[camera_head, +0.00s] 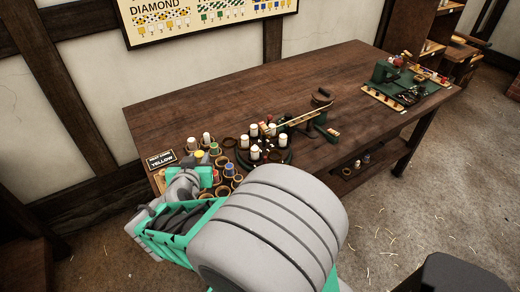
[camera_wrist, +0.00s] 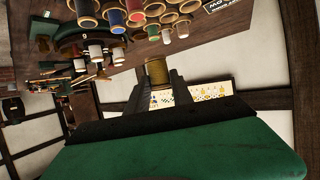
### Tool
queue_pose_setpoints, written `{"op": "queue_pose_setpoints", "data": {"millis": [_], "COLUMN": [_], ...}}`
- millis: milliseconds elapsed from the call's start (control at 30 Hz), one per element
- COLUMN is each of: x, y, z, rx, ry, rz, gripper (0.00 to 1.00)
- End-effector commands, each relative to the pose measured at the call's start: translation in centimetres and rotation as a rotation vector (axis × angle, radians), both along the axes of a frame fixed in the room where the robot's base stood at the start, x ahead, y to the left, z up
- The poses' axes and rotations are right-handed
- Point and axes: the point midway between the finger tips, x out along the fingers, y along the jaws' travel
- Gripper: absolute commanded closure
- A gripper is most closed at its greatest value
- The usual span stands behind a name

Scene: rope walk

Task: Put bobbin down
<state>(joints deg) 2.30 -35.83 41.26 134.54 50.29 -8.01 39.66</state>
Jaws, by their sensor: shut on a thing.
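A golden-yellow bobbin (camera_wrist: 156,72) is held upright between the two dark fingers of my gripper (camera_wrist: 158,88) in the wrist view. The gripper is shut on it, clear of the rack in that view. In the head view my gripper (camera_head: 204,176) is over the near left corner of the table, and my arm hides much of that area. A rack of wooden cups with bobbins stands there; a green bobbin (camera_head: 214,149) and a blue bobbin (camera_head: 228,169) show.
A sign reading YELLOW (camera_head: 160,159) stands left of the rack. A round braiding stand (camera_head: 284,154) with several white bobbins is to the right. A green machine (camera_head: 385,72) sits at the table's far right. The back middle of the wooden table (camera_head: 230,95) is clear.

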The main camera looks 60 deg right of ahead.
Motion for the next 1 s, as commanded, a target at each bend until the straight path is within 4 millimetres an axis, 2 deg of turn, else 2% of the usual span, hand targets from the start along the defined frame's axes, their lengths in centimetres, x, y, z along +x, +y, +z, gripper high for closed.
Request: {"op": "queue_pose_setpoints", "data": {"millis": [33, 100, 200, 300, 367, 467, 567, 767, 800, 900, 1000], "x": [-2.7, -6.3, -10.6, -13.5, -14.6, -15.1, -15.0, -13.9, -13.7, -13.3, -12.9], "y": [-2.2, -4.6, -6.8, -7.9, -8.3, -9.1, -11.0, -16.6, -17.8, -19.5, -20.8], "z": [1.6, 2.4, 3.2, 3.6, 3.7, 3.3, 2.1, -0.6, -1.1, -3.9, -5.3], "rx": [-0.001, -0.003, -0.006, -0.009, -0.010, -0.010, -0.011, -0.010, -0.009, -0.011, -0.011], "ry": [-0.001, -0.002, -0.006, -0.006, -0.007, -0.007, -0.007, -0.006, -0.007, -0.007, -0.007], "rz": [-0.086, -0.194, -0.317, -0.396, -0.426, -0.444, -0.451, -0.447, -0.447, -0.443, -0.440], "gripper": [1.00, 1.00, 1.00, 1.00, 1.00, 1.00, 1.00, 1.00, 1.00, 1.00, 1.00]}}
